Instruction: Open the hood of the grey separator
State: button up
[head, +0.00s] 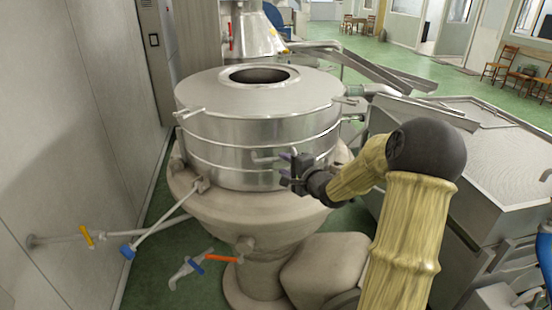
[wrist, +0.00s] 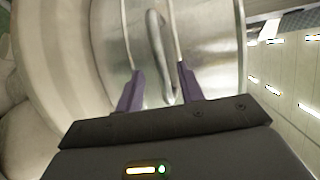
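The grey separator has a wide shiny steel drum-shaped hood (head: 225,160) with a round opening on top. The hood sits level on a broad beige-grey base (head: 235,215). A bent bar handle (head: 264,159) sticks out from the front of the hood. My gripper (head: 284,169) is at the handle's right end, in front of the drum wall. In the wrist view, the purple fingers of my gripper (wrist: 161,70) are apart, and the handle (wrist: 155,45) runs between them with a gap on each side. I cannot see the fingers closing on it.
A pipe with a yellow lever (head: 87,236) and taps with blue and orange levers (head: 220,259) stick out at lower left. A pale wall (head: 70,130) stands close on the left. A metal tank (head: 490,160) stands on the right. Green floor (head: 430,80) is open at the back.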

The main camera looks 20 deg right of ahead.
aim_at(278, 161)
jog(key=p+x, duration=0.1)
jog(key=x, duration=0.4)
jog(key=shift+w+a+f, duration=0.1)
jog(key=shift+w+f, duration=0.05)
jog(key=shift+w, duration=0.25)
grip_shut()
